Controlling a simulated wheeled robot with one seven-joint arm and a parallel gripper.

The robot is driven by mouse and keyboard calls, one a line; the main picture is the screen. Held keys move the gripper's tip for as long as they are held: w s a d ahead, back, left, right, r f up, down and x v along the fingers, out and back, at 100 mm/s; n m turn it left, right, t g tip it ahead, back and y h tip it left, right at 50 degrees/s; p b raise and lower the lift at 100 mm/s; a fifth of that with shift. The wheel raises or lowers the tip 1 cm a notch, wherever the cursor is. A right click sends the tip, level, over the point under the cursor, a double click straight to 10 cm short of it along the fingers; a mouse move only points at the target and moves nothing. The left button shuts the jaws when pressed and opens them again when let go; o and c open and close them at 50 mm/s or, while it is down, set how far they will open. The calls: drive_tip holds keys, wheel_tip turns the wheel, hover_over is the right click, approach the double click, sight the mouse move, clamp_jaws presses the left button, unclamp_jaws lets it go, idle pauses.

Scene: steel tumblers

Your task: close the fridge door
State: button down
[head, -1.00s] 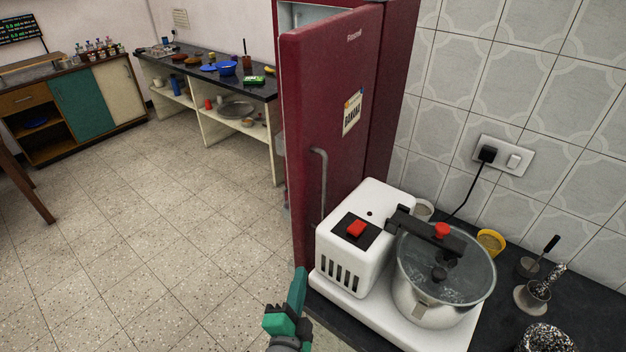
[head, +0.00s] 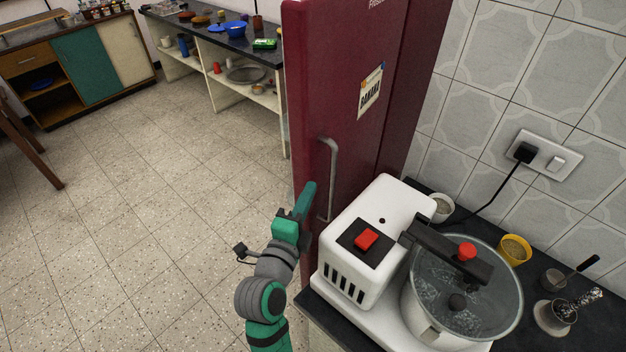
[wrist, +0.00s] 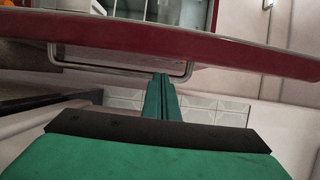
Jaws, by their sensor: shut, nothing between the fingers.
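The fridge door (head: 340,90) is dark red with a grey bar handle (head: 330,180) and a banana label. It stands open: in the wrist view its red edge (wrist: 230,48) crosses the picture, with white fridge interior (wrist: 180,12) behind it. My gripper (head: 309,188) is shut and empty, just left of the lower part of the handle in the head view. In the wrist view its fingertips (wrist: 161,80) are close to the handle bar (wrist: 110,71); I cannot tell whether they touch. The fridge's inside is hidden in the head view.
A white machine (head: 385,225) with a steel pot (head: 440,320) stands on the black counter just right of the handle. Yellow and white cups (head: 514,250) are behind it. Open tiled floor (head: 150,210) lies to the left, with a shelf unit (head: 215,75) farther back.

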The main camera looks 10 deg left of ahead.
sight(320, 169)
drive_tip(key=w, duration=0.6)
drive_tip(key=w+d, duration=0.1)
drive_tip(key=w, duration=0.1)
drive_tip(key=shift+w, duration=0.4)
